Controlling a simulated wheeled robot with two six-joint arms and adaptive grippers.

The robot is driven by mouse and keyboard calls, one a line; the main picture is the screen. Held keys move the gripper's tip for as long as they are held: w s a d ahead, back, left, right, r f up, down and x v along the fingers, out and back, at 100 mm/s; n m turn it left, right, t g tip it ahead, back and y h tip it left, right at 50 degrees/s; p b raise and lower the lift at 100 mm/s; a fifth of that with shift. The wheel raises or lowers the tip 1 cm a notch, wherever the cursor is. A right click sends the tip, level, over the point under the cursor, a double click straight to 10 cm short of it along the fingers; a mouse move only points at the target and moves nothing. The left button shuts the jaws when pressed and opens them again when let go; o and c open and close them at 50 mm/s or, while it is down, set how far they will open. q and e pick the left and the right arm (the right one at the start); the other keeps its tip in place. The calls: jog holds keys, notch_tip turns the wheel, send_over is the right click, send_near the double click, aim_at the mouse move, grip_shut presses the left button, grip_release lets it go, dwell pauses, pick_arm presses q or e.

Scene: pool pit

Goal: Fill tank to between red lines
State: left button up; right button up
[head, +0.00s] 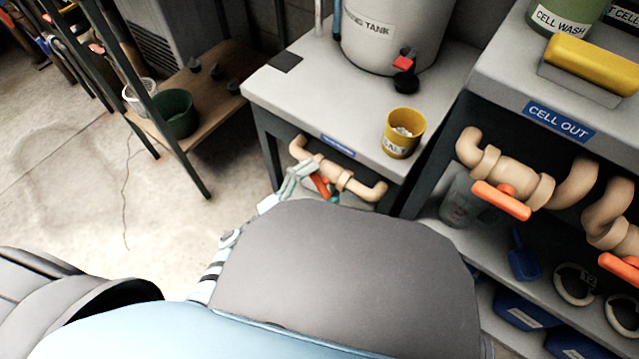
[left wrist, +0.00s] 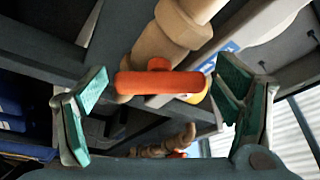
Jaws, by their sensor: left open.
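A pale tank (head: 385,40), its label partly reading "TANK", stands on the grey table; its top is cut off and I see no red lines. A red-handled tap (head: 403,62) is on its front. Under the table edge runs a beige pipe (head: 358,185) with an orange valve handle (head: 321,186). My left gripper (head: 314,186) is at this handle, partly hidden by my arm. In the left wrist view the orange handle (left wrist: 160,82) lies between the open, teal-padded fingers (left wrist: 160,100), with gaps on both sides. My right gripper is not in view.
A yellow cup (head: 402,133) stands near the table's front corner. At right, under a "CELL OUT" label (head: 560,121), another beige pipe has an orange handle (head: 501,200). A wooden shelf (head: 210,95) with a green bucket (head: 176,113) stands left. Floor at left is clear.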

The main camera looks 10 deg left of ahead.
pick_arm(q)
jog(key=c, duration=1.2)
jog(key=shift+o, duration=0.2)
jog(key=shift+r+m+g+p, duration=0.1)
jog(key=shift+m+g+p, duration=0.2)
jog(key=shift+m+p, duration=0.35)
jog(key=m+p, duration=0.1)
jog(key=m, duration=0.1)
jog(key=shift+m+g, duration=0.35)
jog(key=shift+g, duration=0.05)
jog(key=shift+m+g+y+p, duration=0.45)
jog(key=shift+m+p, duration=0.3)
jog(key=shift+m, duration=0.75)
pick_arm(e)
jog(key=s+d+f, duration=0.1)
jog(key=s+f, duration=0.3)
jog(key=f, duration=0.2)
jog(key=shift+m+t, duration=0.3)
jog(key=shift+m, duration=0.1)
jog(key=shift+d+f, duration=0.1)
pick_arm(q)
jog(key=o, duration=1.2)
jog(key=shift+c, duration=0.2)
